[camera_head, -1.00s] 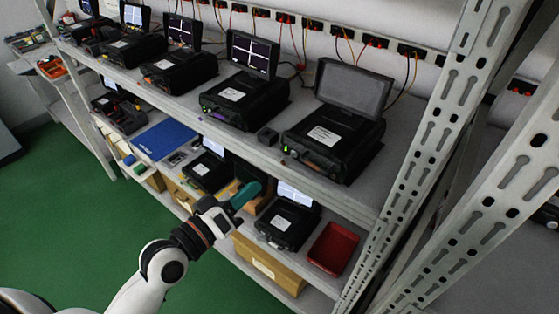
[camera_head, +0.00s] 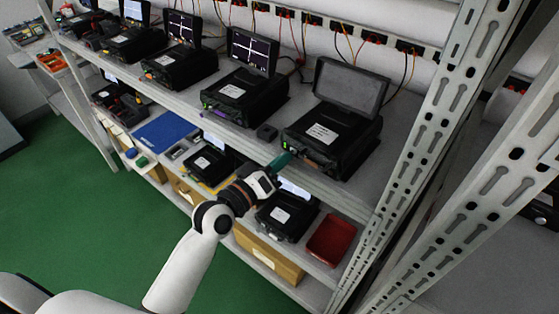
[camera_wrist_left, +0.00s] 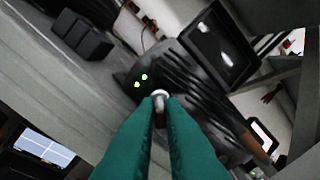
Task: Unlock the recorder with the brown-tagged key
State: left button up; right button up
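The recorder (camera_head: 335,135) is a black box with a raised grey screen at the right end of the upper shelf. In the left wrist view its dark front (camera_wrist_left: 185,82) has two lit green lamps. My left gripper (camera_head: 281,160) has teal fingers and is at the recorder's lower left front corner. In the left wrist view the fingers close on a small key (camera_wrist_left: 160,112), brown between the fingertips with a pale, round metal end beyond. The key points at the recorder's front, near the lamps. Whether it touches or enters the lock is hidden. My right gripper is out of view.
Other recorders (camera_head: 240,95) with lit screens stand left along the upper shelf. A small black block (camera_head: 267,132) sits left of the recorder. The lower shelf holds another device (camera_head: 285,215) and a red tray (camera_head: 330,240). A perforated rack post (camera_head: 440,110) stands right.

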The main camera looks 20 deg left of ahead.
pick_arm(q)
grip_shut()
jog(key=shift+m, duration=0.4)
jog(key=m+p, duration=0.3)
jog(key=m, duration=1.4)
jog(key=shift+r+p, duration=0.1)
jog(key=shift+p, duration=0.2)
jog(key=shift+o, duration=1.4)
grip_release()
